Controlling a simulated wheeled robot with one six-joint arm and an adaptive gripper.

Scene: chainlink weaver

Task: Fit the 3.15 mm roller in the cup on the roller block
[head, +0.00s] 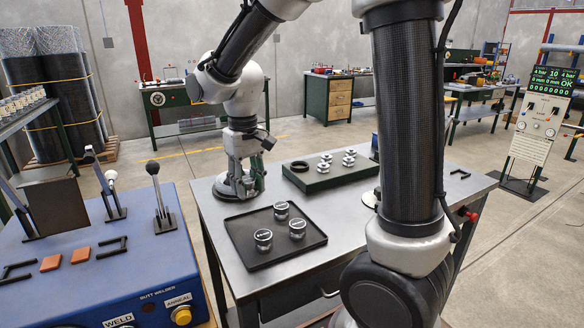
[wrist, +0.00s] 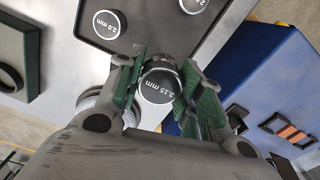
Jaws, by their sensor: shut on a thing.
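The 3.15 mm roller (wrist: 158,86) is a short dark cylinder with a white-lettered black cap. In the wrist view it sits between the green pads of my gripper (wrist: 160,88), which is shut on it. The roller block (head: 318,183) is a low dark green slab behind and right of my gripper.
A black ring (head: 299,166) lies on the block's left end. A round grey base (head: 228,190) is beside my gripper. The blue welder (head: 135,275) stands left.

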